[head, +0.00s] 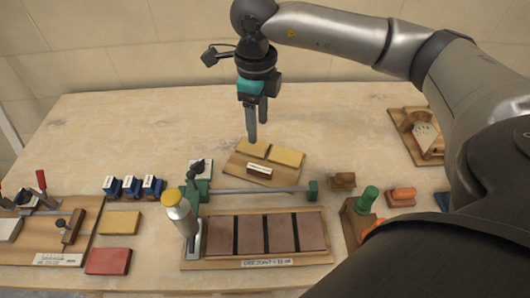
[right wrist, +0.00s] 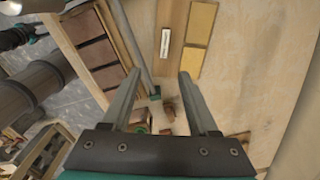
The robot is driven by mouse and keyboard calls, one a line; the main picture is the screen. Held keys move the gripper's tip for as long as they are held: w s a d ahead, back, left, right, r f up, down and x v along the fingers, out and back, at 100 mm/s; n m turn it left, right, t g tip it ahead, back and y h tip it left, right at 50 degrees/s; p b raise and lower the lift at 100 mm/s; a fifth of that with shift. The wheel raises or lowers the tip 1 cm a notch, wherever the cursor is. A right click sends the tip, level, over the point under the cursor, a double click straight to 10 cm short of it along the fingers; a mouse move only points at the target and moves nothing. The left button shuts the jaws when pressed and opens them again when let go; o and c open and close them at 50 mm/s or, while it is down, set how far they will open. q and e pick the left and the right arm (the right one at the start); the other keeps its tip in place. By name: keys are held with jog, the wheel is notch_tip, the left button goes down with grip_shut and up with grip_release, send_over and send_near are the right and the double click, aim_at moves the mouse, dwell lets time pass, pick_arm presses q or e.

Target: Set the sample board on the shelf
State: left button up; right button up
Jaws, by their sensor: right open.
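My right gripper (head: 258,130) points down just behind and above the board's far left side in the head view. Its two fingers are apart with nothing between them, as the right wrist view (right wrist: 159,75) shows. I cannot make out a shelf in either view. My left gripper is not in view.
Blue blocks (head: 131,187), a yellow block (head: 119,222) and a red block (head: 108,261) are left. Wooden tools stand right. The table's back is clear.

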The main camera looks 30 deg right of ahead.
jog(key=f, duration=0.1)
jog(key=b, duration=0.1)
send_over(259, 168)
jog(key=f, duration=1)
jog(key=shift+s+a, duration=0.1)
jog(key=shift+s, duration=0.1)
jog(key=shift+w+f+b, duration=0.15)
jog(key=shift+f+b, duration=0.15)
jog(key=shift+f, duration=2.6)
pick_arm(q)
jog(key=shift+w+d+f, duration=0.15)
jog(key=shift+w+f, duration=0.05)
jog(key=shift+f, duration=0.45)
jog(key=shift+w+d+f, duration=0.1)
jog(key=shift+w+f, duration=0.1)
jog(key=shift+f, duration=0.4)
pick_arm(e)
jog(key=shift+c, duration=0.4)
grip_shut()
jog(key=shift+r, duration=0.1)
